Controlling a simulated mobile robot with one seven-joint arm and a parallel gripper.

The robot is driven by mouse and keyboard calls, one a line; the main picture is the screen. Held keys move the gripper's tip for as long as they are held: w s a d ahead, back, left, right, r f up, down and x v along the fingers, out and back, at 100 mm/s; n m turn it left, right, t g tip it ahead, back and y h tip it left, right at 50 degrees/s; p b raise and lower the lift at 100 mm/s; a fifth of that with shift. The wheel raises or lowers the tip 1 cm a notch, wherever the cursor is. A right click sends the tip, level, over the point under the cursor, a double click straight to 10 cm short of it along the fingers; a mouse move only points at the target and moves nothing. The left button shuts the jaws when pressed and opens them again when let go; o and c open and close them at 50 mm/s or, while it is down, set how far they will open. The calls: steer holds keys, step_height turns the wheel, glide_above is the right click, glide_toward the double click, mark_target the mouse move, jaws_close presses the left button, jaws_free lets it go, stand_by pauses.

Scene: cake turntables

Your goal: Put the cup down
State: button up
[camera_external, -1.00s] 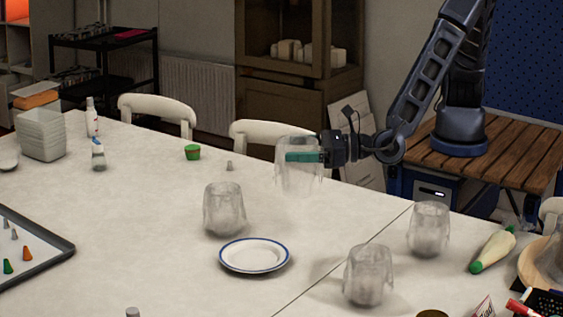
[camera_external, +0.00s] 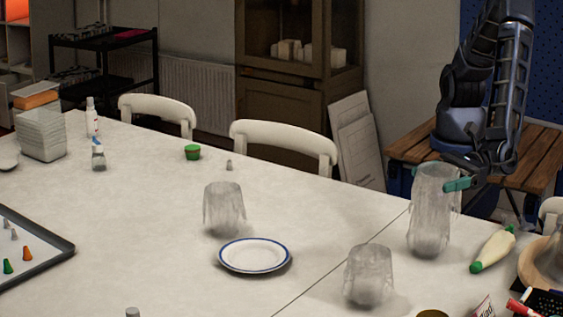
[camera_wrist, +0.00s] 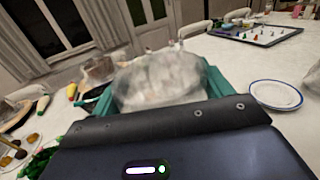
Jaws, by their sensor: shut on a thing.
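My gripper (camera_external: 437,179) is shut on a clear, frosted-looking cup (camera_external: 434,196), with one teal finger on each side near the cup's top. The held cup also shows between the teal fingers in the wrist view (camera_wrist: 160,82). It is upright and lines up with another clear cup (camera_external: 428,242) standing on the table at the right. The two overlap and look like one tall cup; I cannot tell whether the held one rests in the lower one or hangs just above. Two more clear cups stand on the table, one left of centre (camera_external: 224,208) and one nearer (camera_external: 368,275).
A white plate with a blue rim (camera_external: 255,267) lies between the cups. A dark tray (camera_external: 60,246) is at the left. The table's middle back (camera_external: 285,195) is clear.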

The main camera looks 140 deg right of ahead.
step_height(320, 180, down, 20)
stand_by(0.8)
steer(key=shift+a, duration=0.1)
steer(key=o, duration=1.5)
steer(key=shift+f, duration=0.1)
